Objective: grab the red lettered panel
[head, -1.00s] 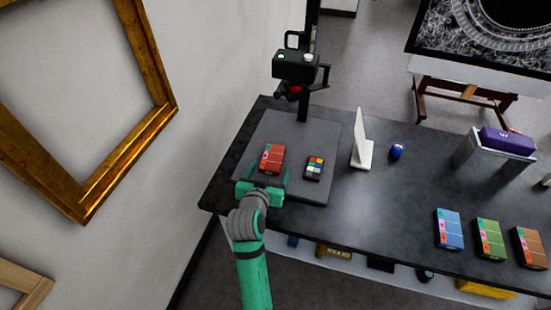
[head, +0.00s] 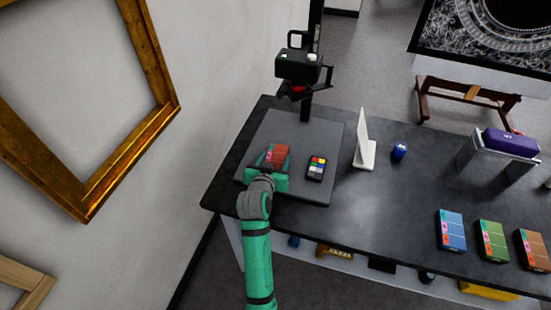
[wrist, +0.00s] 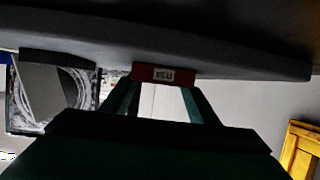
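The red lettered panel (head: 278,153) is a small red block with colored marks on its left side. It lies on the grey board on the table. My gripper (head: 268,165) reaches it from the near side, low over the board. In the wrist view the red panel (wrist: 165,74) shows its end with a pale label, straight ahead. My two fingers (wrist: 160,98) are apart, one toward each end of the panel, with a clear gap between them. I cannot tell whether the fingertips touch it.
A dark color-chart block (head: 317,168) lies right of the panel on the grey board (head: 320,130). A black stand-mounted device (head: 298,66) stands behind it. A white upright plate (head: 363,142) stands further right. Blue (head: 451,231), green and brown blocks lie at the table's right.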

